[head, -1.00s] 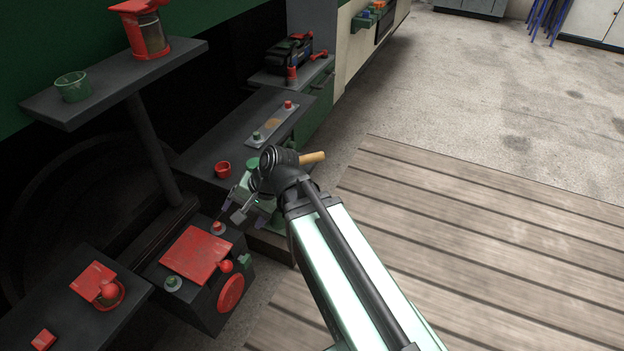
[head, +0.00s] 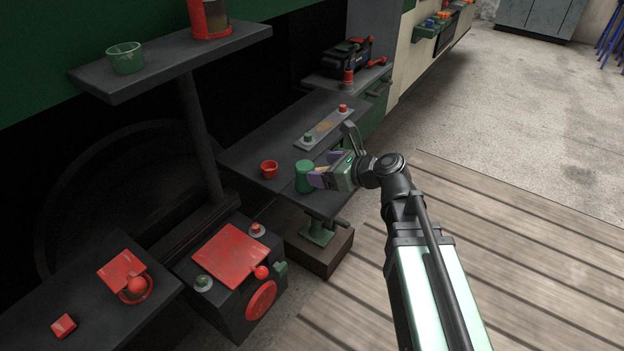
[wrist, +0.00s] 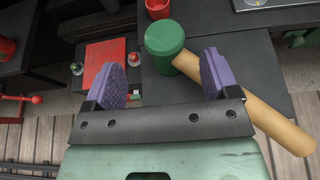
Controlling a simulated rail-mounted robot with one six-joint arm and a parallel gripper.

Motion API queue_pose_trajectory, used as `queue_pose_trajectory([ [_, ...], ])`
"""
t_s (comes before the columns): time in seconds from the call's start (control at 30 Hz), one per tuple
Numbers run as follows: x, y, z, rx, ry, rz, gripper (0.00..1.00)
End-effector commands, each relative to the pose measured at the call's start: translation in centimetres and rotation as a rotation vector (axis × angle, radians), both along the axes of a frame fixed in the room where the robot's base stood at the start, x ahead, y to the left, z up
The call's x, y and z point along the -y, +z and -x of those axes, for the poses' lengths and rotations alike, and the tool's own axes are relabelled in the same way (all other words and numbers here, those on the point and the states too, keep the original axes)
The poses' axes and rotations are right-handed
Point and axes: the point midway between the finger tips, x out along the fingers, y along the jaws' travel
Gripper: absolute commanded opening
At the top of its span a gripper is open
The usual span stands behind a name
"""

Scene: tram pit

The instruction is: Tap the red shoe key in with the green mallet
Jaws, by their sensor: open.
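The green mallet lies on the dark bench, its green head (head: 304,177) near the bench's front edge. In the wrist view its head (wrist: 165,38) is ahead of my fingers and its tan handle (wrist: 270,125) runs lower right, partly hidden by the right finger. My gripper (head: 320,177) is open beside the head, its purple fingers (wrist: 160,70) apart with nothing held. A small red-topped peg (head: 257,229) on a grey disc, perhaps the red shoe key, stands on the black box behind its red plate (head: 230,254). A green-topped one (head: 204,282) stands at the plate's front left.
A red cup (head: 269,169) stands left of the mallet. Behind it a grey plate (head: 325,130) holds red and green pegs. A shelf on a post (head: 140,75) overhangs the left, bearing a green cup (head: 124,57). A low bench (head: 95,305) holds red items.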

Motion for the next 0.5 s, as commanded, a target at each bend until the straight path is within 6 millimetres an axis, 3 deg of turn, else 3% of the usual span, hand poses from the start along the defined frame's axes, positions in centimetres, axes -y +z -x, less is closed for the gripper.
queue_pose_trajectory([
  [0.27,-1.6,-1.1,-1.2,0.001,0.002,0.001,0.81],
  [0.5,-4.5,-3.0,-3.7,0.002,0.002,0.001,0.81],
])
